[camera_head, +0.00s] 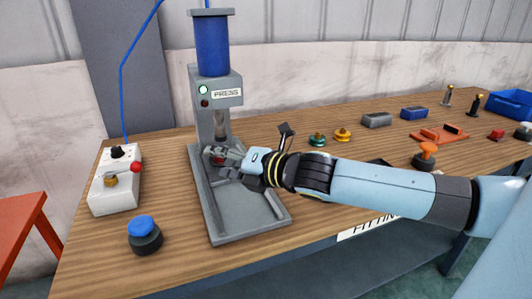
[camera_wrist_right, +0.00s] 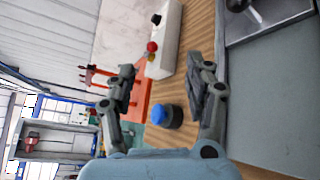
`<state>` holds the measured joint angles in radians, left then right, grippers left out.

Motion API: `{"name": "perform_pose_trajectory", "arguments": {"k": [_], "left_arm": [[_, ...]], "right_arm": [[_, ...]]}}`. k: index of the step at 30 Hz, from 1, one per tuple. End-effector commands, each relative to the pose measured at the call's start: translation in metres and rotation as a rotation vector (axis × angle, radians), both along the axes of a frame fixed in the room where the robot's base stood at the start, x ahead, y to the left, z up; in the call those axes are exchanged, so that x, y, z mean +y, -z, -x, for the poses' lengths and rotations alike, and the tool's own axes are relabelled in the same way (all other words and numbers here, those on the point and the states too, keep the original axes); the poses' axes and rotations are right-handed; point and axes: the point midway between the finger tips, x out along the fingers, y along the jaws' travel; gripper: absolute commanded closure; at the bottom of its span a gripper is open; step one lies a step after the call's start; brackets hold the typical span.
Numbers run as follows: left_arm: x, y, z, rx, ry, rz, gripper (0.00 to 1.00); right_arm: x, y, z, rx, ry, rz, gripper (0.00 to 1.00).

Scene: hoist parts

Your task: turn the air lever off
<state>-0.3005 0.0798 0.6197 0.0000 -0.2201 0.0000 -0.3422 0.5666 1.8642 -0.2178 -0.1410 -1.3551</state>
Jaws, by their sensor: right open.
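The air lever has a red ball knob (camera_head: 135,167) and a brass body (camera_head: 110,180) on the white control box (camera_head: 115,197), at the left of the bench. In the right wrist view, the red knob (camera_wrist_right: 152,46) shows on the box (camera_wrist_right: 168,38), beyond the fingertips. My right gripper (camera_head: 214,156) is open and empty, in front of the press column and above its base, to the right of the box and apart from it. It also shows in the wrist view (camera_wrist_right: 161,83). My left gripper is not in view.
The grey press (camera_head: 226,85) with a blue cylinder stands beside my right gripper. A blue-topped round button (camera_head: 144,232) sits at the bench front, between box and press base. Orange furniture (camera_head: 20,225) is at the left. Small parts lie on the right of the bench.

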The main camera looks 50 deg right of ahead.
Motion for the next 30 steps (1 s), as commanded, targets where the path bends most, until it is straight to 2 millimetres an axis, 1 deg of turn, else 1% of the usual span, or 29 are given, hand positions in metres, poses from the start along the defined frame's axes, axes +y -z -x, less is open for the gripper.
{"name": "perform_pose_trajectory", "arguments": {"k": [1, 6, 9, 13, 16, 20, 29, 30], "left_arm": [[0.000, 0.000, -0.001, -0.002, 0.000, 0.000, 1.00], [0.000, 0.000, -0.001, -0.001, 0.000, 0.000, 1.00], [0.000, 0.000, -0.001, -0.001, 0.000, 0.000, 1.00], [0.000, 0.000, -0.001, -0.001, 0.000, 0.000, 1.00], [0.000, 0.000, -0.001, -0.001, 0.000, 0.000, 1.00], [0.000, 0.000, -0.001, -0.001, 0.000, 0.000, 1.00], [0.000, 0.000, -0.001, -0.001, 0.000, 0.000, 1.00], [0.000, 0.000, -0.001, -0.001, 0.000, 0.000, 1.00]], "right_arm": [[0.005, 0.005, 0.006, 0.038, 0.050, -0.089, 0.47], [0.016, 0.023, 0.031, 0.175, 0.248, -0.389, 0.47], [0.023, 0.032, 0.047, 0.242, 0.361, -0.545, 0.47], [0.030, 0.041, 0.066, 0.308, 0.481, -0.697, 0.47], [0.034, 0.046, 0.076, 0.340, 0.544, -0.770, 0.47], [0.037, 0.049, 0.084, 0.363, 0.591, -0.824, 0.47], [0.038, 0.050, 0.086, 0.369, 0.604, -0.839, 0.47], [0.038, 0.050, 0.086, 0.369, 0.604, -0.838, 0.51]]}}
